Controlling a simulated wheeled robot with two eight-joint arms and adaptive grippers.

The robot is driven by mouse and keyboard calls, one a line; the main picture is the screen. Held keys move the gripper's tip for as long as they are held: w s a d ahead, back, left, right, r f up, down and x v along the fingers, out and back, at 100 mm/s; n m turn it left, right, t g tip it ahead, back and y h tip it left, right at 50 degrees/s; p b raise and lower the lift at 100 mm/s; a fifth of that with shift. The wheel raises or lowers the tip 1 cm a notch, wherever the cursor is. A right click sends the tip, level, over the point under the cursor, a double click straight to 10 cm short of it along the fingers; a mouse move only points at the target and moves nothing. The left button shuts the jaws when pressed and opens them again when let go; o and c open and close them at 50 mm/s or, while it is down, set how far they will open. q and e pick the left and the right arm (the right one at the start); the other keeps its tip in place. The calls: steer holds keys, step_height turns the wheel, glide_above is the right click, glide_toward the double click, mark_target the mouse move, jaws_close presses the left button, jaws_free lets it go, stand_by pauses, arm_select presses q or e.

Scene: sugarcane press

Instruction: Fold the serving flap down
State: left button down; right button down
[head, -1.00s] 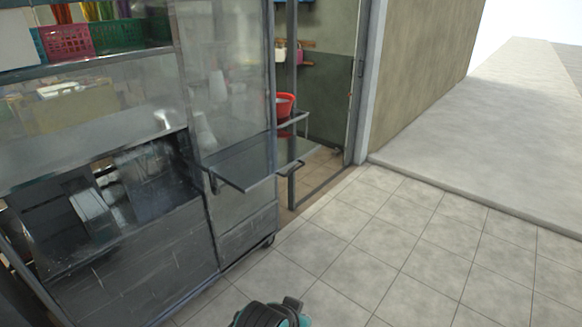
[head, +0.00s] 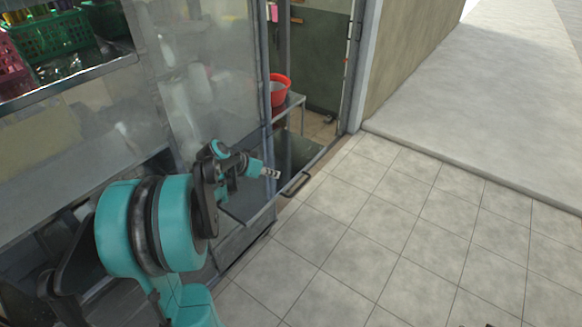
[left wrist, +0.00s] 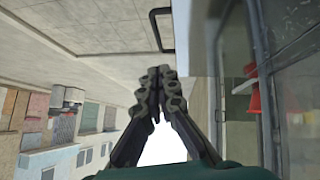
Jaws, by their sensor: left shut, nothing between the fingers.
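The serving flap (head: 252,204) is a grey panel standing out roughly level from the side of the glass-fronted stall, partly hidden behind my left arm. A dark bar handle (head: 296,184) is at its outer edge. The dark handle also shows at the top of the left wrist view (left wrist: 154,30). My left gripper (head: 275,174) is shut and empty, close to the flap's outer end and just left of the handle in the head view. In the left wrist view its fingers (left wrist: 160,72) are together, apart from the handle. My right gripper is not in view.
The metal and glass stall (head: 200,95) fills the left side. Green (head: 45,38) and pink baskets stand on its upper shelf. A red bucket (head: 281,92) sits on a small table in the doorway behind. The tiled floor (head: 390,235) at right is clear.

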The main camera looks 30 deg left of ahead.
arm_select(q)
steer(key=b, duration=0.3)
glide_above(290, 184)
steer(key=s+d, duration=0.2)
steer(key=s, duration=0.1)
step_height(290, 184, down, 7)
step_height(290, 184, down, 2)
steer(key=shift+s+f+b, duration=0.1)
steer(key=shift+s+b, duration=0.05)
steer(key=shift+b, duration=0.15)
steer(key=shift+d+f, duration=0.2)
steer(key=shift+f, duration=0.5)
steer(key=shift+f, duration=0.1)
